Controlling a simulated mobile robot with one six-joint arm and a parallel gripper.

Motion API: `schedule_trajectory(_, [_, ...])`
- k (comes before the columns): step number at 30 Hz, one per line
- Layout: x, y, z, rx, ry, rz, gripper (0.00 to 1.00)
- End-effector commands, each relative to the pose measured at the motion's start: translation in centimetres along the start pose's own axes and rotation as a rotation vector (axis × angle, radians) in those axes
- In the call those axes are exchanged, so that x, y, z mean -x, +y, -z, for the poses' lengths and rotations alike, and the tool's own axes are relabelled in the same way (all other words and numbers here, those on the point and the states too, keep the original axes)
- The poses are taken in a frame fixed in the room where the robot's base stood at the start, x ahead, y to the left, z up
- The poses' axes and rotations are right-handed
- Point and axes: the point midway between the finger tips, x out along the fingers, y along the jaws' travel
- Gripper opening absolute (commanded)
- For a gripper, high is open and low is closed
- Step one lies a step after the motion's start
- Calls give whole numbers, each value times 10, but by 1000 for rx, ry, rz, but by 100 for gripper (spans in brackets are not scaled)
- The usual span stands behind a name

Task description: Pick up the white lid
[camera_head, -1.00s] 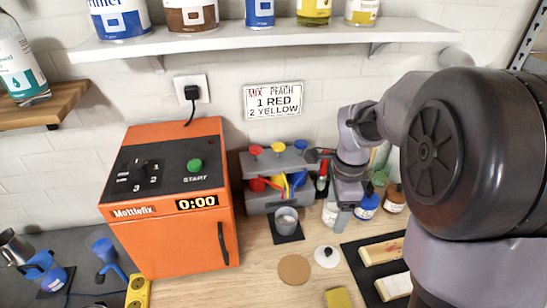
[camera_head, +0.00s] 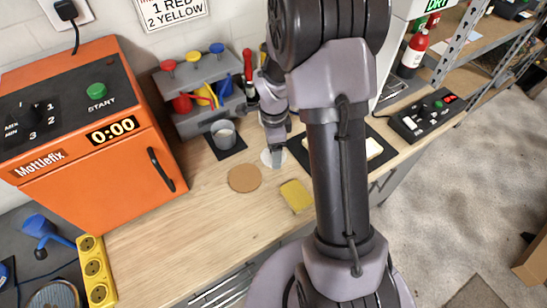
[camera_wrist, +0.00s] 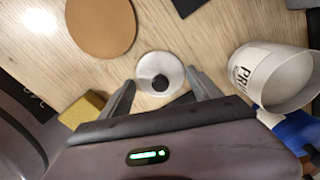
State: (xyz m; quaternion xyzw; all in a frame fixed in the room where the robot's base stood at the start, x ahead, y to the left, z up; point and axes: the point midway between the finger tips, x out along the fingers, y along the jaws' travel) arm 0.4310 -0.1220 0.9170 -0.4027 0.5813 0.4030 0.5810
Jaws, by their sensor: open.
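The white lid (camera_wrist: 158,68) is a round disc with a black knob, lying flat on the wooden worktop. In the wrist view it is just beyond and between the fingertips of my gripper (camera_wrist: 158,88), which is open and empty. In the head view the lid (camera_head: 267,158) shows only in part, behind my gripper (camera_head: 277,160), which points down over it. Whether the fingers touch the lid I cannot tell.
A round cork mat (camera_head: 244,178) and a yellow sponge (camera_head: 296,195) lie near the lid. A grey cup (camera_head: 223,133) stands on a dark mat behind. A white container (camera_wrist: 272,75) is close to my right finger in the wrist view. The orange machine (camera_head: 130,185) stands left.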

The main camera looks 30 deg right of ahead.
Motion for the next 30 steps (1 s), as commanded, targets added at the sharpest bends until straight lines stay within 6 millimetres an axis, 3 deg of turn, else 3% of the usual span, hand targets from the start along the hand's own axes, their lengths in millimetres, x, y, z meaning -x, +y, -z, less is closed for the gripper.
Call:
schedule_trajectory(6, [-3,0,0,0,0,1,71])
schedule_trajectory(17, [-3,0,0,1,0,0,2])
schedule_trajectory(30, [-4,2,0,1,0,-4,0])
